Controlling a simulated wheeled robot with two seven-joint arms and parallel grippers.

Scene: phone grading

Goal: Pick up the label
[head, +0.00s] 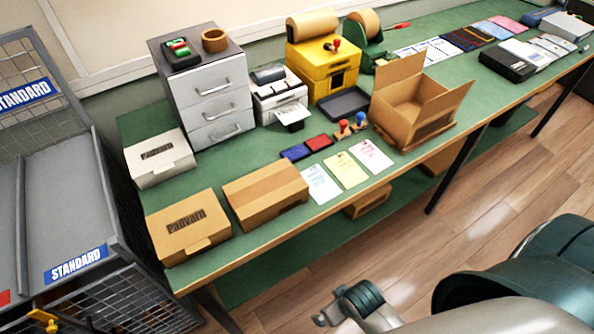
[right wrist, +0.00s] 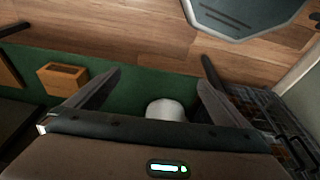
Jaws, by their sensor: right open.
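A white label printer (head: 279,90) stands on the green table beside the grey drawer unit. A white label (head: 290,113) with a dark print sticks out of its front, low over the table. My right gripper (head: 335,312) is low at the bottom of the head view, over the floor in front of the table and well apart from the label. The right wrist view shows its two fingers (right wrist: 160,76) spread open, with nothing held between them. The label cannot be made out in the right wrist view. My left gripper is not in view.
Closed cartons (head: 189,226) and an open carton (head: 412,103) stand on the table (head: 225,257). Ink pads, two stamps and coloured cards (head: 346,170) lie before the printer. A wire cage (head: 75,240) stands at the left. A small box (right wrist: 62,80) sits below.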

